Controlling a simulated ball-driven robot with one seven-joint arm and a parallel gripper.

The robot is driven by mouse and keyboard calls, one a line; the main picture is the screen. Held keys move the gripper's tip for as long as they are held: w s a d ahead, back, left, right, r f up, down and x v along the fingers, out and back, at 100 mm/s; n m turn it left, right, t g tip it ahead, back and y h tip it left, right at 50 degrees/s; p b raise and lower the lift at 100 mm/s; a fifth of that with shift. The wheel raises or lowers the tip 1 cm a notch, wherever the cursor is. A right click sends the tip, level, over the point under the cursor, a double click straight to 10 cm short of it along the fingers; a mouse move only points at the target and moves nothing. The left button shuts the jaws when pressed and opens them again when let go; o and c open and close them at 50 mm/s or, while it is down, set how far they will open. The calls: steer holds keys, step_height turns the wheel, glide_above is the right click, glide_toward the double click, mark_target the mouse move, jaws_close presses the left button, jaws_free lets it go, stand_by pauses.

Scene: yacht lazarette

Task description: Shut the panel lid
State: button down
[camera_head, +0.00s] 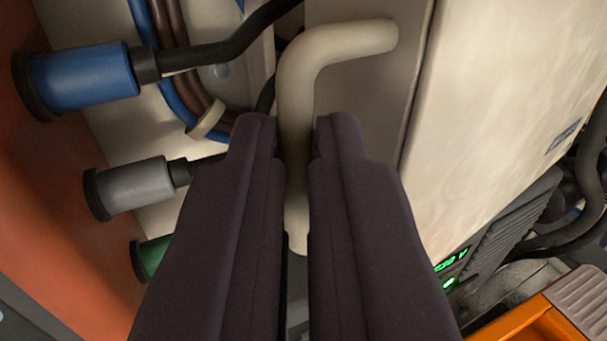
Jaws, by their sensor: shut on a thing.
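A cream, bent bar handle (338,42) shows at the top centre, with its upper end meeting a cream panel face (375,85), which looks like the panel lid. My gripper (296,135) has its two dark fingers on either side of the handle's long bar, shut on it. The fingers hide part of the bar and the panel behind it. I cannot tell how far the lid stands open.
Blue (85,78), grey (135,188) and green (150,257) connectors stick out from an orange-red wall (50,210) at left, with cables (180,60) behind. A cream casing (500,110) fills the right. A dark unit with a green display (450,262) and an orange case (535,315) sit lower right.

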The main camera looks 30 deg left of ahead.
steer(key=shift+w+a, duration=0.25)
steer(key=shift+a, duration=0.6)
steer(key=c, duration=1.3)
jaws_free()
steer(key=shift+s+a, duration=0.1)
steer(key=shift+s, duration=0.1)
steer(key=shift+o, duration=0.4)
steer(key=shift+s, duration=0.15)
steer(key=b+v, duration=0.1)
steer(key=v, duration=0.6)
steer(key=shift+s+d, duration=0.2)
steer(key=shift+s, duration=0.05)
